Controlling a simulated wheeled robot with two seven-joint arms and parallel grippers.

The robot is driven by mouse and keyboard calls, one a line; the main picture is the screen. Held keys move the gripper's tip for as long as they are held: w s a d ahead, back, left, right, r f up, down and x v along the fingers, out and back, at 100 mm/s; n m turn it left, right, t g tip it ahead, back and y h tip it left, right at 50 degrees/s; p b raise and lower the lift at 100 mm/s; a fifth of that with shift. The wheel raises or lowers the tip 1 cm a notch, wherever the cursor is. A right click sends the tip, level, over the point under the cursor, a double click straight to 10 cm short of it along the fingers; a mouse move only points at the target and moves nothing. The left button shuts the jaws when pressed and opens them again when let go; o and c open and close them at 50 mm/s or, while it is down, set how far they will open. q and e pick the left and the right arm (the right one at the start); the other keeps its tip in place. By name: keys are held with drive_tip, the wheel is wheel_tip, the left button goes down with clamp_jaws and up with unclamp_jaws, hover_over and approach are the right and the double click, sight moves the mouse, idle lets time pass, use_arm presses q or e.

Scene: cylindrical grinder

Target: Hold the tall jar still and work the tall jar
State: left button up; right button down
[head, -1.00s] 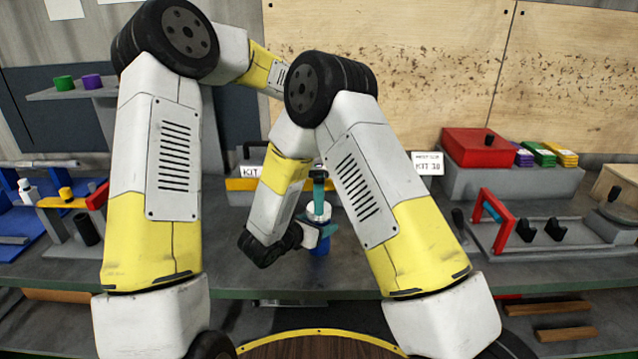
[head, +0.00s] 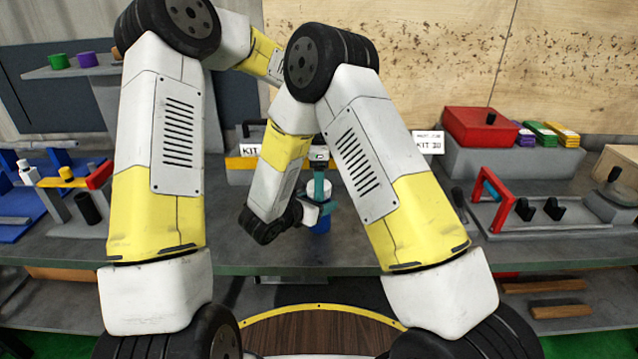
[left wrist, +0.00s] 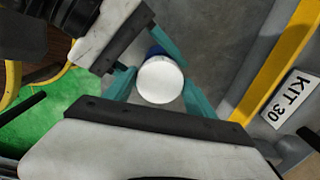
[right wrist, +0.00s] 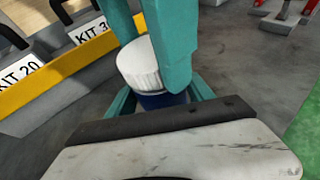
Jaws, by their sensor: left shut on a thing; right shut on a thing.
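The tall jar has a ribbed white lid (head: 313,188) and a blue body (head: 321,226). It looks upright over the grey bench. My left gripper (head: 320,183) comes down from above with its teal fingers shut on the lid, one on each side. In the left wrist view the round lid top (left wrist: 160,80) shows between the fingers. My right gripper (head: 322,208) is shut on the blue body from the side, below the lid. The right wrist view shows the lid (right wrist: 140,62) and part of the body (right wrist: 165,99); the rest is hidden by fingers.
A yellow-fronted rack with KIT signs (head: 428,142) stands close behind the jar. A red box (head: 482,127) and a fixture with a red handle (head: 508,195) are at right. A blue rack (head: 30,225) is at left. The bench around the jar is clear.

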use_arm(q)
drive_tip(key=n, duration=0.7)
drive_tip(key=shift+r, duration=0.1)
drive_tip(key=n, duration=0.5)
drive_tip(key=shift+n, duration=0.4)
drive_tip(key=shift+r, duration=0.2)
drive_tip(key=shift+r, duration=0.9)
drive_tip(key=shift+r, duration=0.1)
drive_tip(key=shift+r, duration=1.9)
use_arm(e)
drive_tip(key=shift+c, duration=1.5)
unclamp_jaws()
